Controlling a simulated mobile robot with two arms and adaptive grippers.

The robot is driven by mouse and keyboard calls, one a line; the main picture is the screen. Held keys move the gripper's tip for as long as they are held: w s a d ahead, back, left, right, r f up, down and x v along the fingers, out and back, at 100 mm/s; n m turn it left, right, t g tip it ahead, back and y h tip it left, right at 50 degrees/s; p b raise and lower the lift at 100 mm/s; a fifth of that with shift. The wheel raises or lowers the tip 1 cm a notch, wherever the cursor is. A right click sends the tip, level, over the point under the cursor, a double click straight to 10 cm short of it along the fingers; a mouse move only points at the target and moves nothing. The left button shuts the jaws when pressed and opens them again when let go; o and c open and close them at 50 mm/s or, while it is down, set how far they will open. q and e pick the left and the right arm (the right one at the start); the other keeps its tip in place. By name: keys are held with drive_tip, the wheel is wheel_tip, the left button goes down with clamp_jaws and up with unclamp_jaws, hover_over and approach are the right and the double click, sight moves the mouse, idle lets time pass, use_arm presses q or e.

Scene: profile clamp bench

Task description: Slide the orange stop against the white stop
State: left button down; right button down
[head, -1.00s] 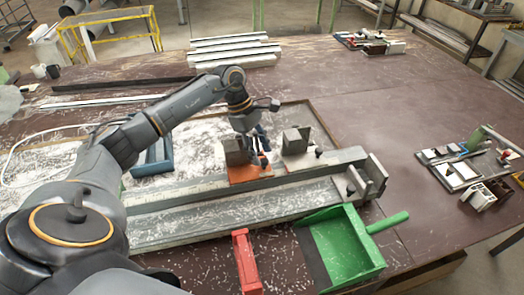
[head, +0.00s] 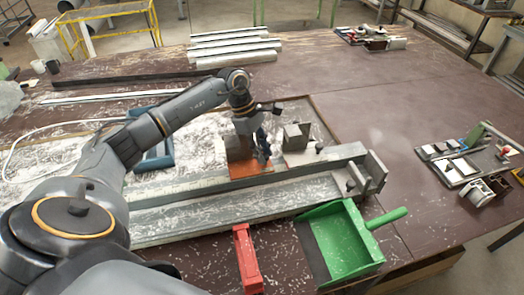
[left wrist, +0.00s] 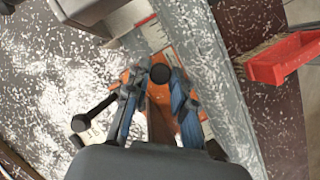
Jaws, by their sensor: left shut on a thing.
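The orange stop (head: 246,170), an orange plate with a grey block, sits on the long grey rail. The white stop (head: 298,136), a pale plate with a grey block and a black knob, stands to its right on the rail. A narrow gap shows between the two stops. My left gripper (head: 262,153) is down at the orange stop, shut on it; its exact grip point is partly hidden. In the left wrist view the blue-padded fingers reach around a black knob over the orange plate (left wrist: 128,76). My right gripper is out of view.
The rail (head: 200,208) has an end block (head: 372,172) at its right. A red object (head: 246,262) and a green dustpan (head: 345,245) lie in front of it. Pale shavings cover the bench around. A blue frame (head: 155,160) lies behind the rail.

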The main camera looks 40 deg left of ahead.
use_arm(q)
drive_tip(key=w+d+b, duration=0.2)
drive_tip(key=shift+w+d, duration=0.2)
drive_tip(key=shift+w, duration=0.15)
drive_tip(key=shift+w+d, duration=0.2)
drive_tip(key=shift+w, duration=0.05)
drive_tip(key=shift+r, duration=0.1)
drive_tip(key=c, duration=1.1)
unclamp_jaws()
drive_tip(key=shift+c, duration=0.2)
drive_tip(key=shift+r, duration=0.1)
drive_tip(key=v, duration=0.7)
drive_tip(key=shift+a+r, duration=0.2)
drive_tip(key=shift+r, duration=0.15)
drive_tip(key=shift+s, duration=0.1)
